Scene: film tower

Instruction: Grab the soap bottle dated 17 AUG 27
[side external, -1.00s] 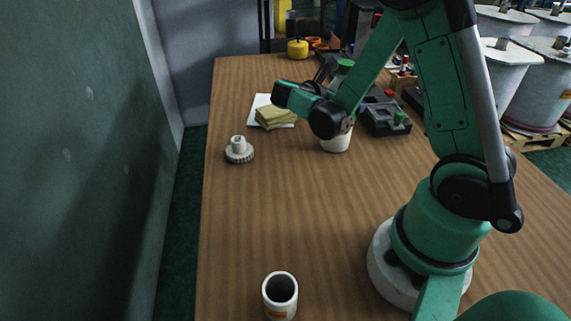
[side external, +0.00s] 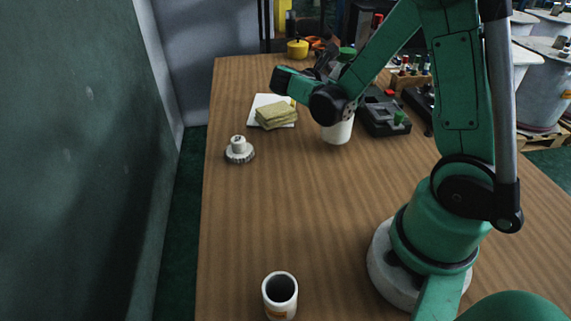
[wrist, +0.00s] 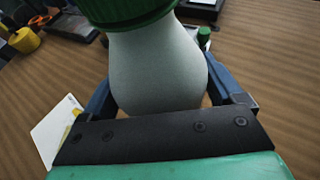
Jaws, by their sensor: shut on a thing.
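A white bottle with a ribbed green cap (wrist: 155,65) stands large between the blue fingers of my gripper (wrist: 165,92) in the wrist view. The fingers are shut on its rounded body, one on each side. In the side view, the lower white part of the bottle (side external: 338,132) shows below my wrist, and its green cap shows above my arm. My arm hides the middle of it. No date or label is readable on the side that I see. I cannot tell for sure whether its base is clear of the table.
A stack of yellowish pads (side external: 276,115) lies on white paper left of the bottle. A dark device (side external: 385,114) stands close on its right. A pale gear-like part (side external: 239,151) and a white cup (side external: 280,294) stand nearer. The table's middle is clear.

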